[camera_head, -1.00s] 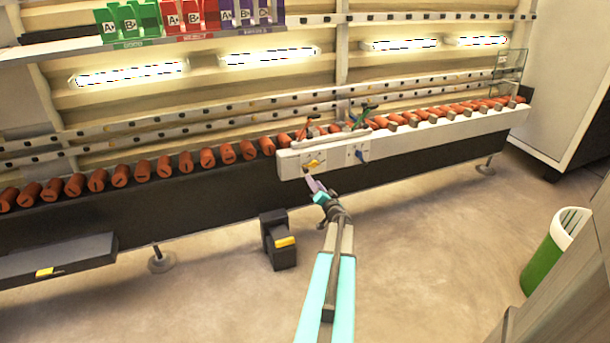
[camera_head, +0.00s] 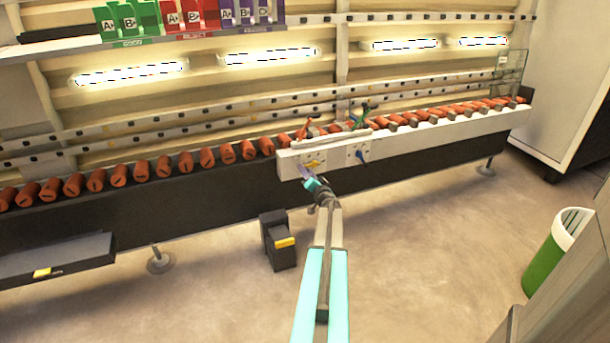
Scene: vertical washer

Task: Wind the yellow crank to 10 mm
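The yellow crank (camera_head: 312,163) is small and sits on the left half of the white panel (camera_head: 337,152) at the front of the roller line. My gripper (camera_head: 302,171) is just below and left of the crank, close to the panel face. Whether it touches the crank cannot be told at this size. Its fingers are too small to show whether they are open or shut. A blue crank (camera_head: 361,155) is on the right half of the same panel. No millimetre reading can be made out.
Orange rollers (camera_head: 186,161) run along the line on both sides of the panel. A black box with a yellow part (camera_head: 277,240) stands on the floor left of my arm. A green bin (camera_head: 548,262) stands at the right. The floor between is clear.

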